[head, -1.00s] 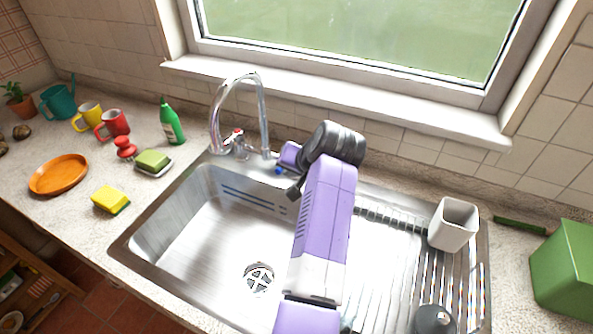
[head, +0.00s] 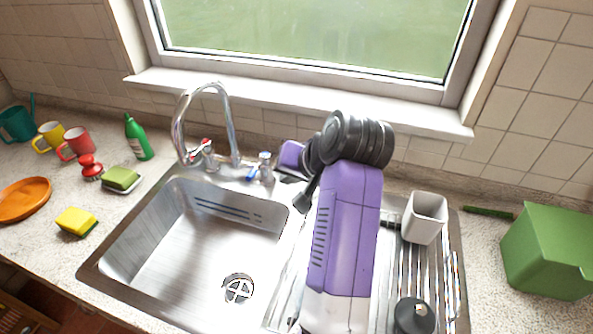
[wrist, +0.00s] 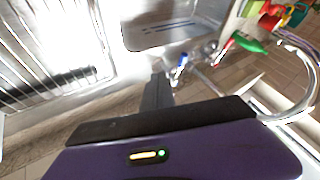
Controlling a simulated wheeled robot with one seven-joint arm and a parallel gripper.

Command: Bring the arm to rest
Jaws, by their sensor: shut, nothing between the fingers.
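My purple and black arm reaches up over the sink's drainer side in the head view and bends at its dark joint. In the head view, my gripper (head: 304,199) is partly hidden by the arm, with a dark finger tip showing beside the right edge of the basin. In the wrist view, my gripper (wrist: 158,88) shows its dark fingers together, with nothing between them. The steel sink (head: 150,250) lies below, and its basin is empty.
A chrome faucet (head: 228,125) stands behind the basin. A grey-white holder (head: 425,218) and a dark round object (head: 414,316) are on the drainer. A green box (head: 545,250) is at right. A sponge (head: 76,221), mugs and a green bottle (head: 137,138) are at left.

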